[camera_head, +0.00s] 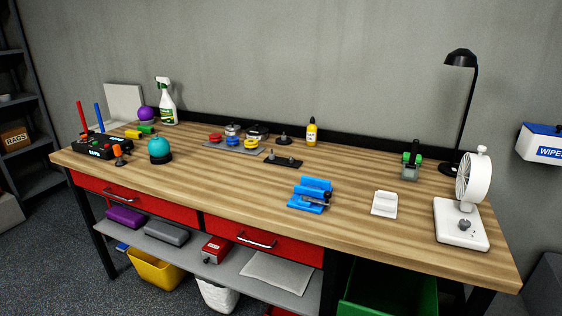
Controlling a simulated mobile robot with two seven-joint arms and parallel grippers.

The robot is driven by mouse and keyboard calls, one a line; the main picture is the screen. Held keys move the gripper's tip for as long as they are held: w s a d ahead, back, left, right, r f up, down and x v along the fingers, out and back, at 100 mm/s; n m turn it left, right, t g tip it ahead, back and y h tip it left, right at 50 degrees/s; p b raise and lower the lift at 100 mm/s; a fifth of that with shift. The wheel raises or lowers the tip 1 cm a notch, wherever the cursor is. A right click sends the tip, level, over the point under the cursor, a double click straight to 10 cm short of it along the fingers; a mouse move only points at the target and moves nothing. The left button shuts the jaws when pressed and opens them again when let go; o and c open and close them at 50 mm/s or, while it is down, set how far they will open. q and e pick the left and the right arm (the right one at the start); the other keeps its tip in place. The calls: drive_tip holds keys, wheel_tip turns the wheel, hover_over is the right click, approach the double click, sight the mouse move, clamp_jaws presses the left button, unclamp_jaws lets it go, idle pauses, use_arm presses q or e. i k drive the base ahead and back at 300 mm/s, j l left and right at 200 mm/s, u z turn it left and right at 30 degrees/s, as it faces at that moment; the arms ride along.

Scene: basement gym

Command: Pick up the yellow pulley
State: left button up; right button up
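A small yellow disc-shaped piece (250,142), which looks like the yellow pulley, sits on a flat grey tray (207,144) toward the back of the wooden workbench. Blue and red discs (215,137) sit beside it on the same tray, and darker metal round pieces (232,129) stand just behind. The pieces are small and close together, so exact contacts cannot be told. Neither of my grippers shows in the head view.
A black plate with pegs (283,161) lies right of the tray. A teal ball on a base (159,150), a blue device (310,194), a white fan (462,222) and a black lamp (461,60) stand on the workbench (240,180).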

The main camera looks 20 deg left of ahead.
sight(254, 143)
drive_tip(key=z, duration=0.3)
drive_tip(key=j+z, duration=0.65)
drive_tip(key=k+j+z, duration=0.1)
drive_tip(key=j, duration=0.3)
drive_tip(key=k+j+z, duration=0.1)
drive_tip(key=j, duration=0.25)
drive_tip(key=k+j+z, duration=0.1)
drive_tip(key=j, duration=0.25)
drive_tip(key=k+j+z, duration=0.1)
drive_tip(key=j, duration=0.3)
drive_tip(key=k, duration=0.1)
